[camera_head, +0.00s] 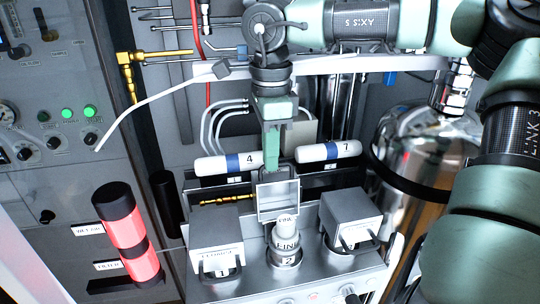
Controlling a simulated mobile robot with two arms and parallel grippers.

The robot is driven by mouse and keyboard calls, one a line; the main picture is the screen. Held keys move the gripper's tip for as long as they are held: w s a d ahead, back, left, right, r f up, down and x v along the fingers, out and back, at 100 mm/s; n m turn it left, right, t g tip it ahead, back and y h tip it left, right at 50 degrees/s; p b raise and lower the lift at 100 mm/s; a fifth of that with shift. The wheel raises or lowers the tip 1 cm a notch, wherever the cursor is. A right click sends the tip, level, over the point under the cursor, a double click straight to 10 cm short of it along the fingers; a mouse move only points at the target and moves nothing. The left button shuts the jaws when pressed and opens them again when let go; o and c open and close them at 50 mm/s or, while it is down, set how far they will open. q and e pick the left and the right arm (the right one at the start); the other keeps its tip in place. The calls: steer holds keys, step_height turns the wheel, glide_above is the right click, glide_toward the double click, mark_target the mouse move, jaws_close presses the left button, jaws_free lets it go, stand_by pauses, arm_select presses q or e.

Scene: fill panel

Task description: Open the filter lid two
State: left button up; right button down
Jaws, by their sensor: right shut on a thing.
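Filter lid two (278,202) is a grey, square, box-like lid. It stands raised behind the middle filter place, with its hollow inside facing me. Below it, a white filter (287,232) marked "FINE" stands exposed in its round seat above the number 2. My right gripper (272,165) comes down from above, its green fingers just behind the lid's upper edge. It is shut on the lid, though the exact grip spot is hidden. My left gripper is not in view.
Boxy lids stand down on either side, the left lid (215,236) and the right lid (351,216). White cylinders marked 4 (215,165) and 7 (316,152) lie behind. A shiny tank (425,155) is at right, and a red-and-black cylinder (127,232) at left.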

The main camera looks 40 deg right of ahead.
mark_target(272, 183)
steer(key=shift+s+a+t+h+b, duration=0.2)
steer(key=shift+s+a+t+b, duration=0.25)
steer(key=shift+b, duration=0.65)
steer(key=shift+s+a+t+h+b, duration=0.1)
steer(key=shift+s+t+h+b, duration=0.15)
steer(key=shift+s+b, duration=0.55)
steer(key=shift+s+a+t+h+b, duration=0.15)
steer(key=shift+s+a+t+b, duration=0.2)
steer(key=shift+b, duration=1)
steer(key=shift+s+a+r+t+b, duration=0.1)
steer(key=shift+s+r+t+b, duration=0.05)
steer(key=shift+r+t+b, duration=0.15)
steer(key=c, duration=1.6)
jaws_free()
steer(key=shift+o, duration=0.2)
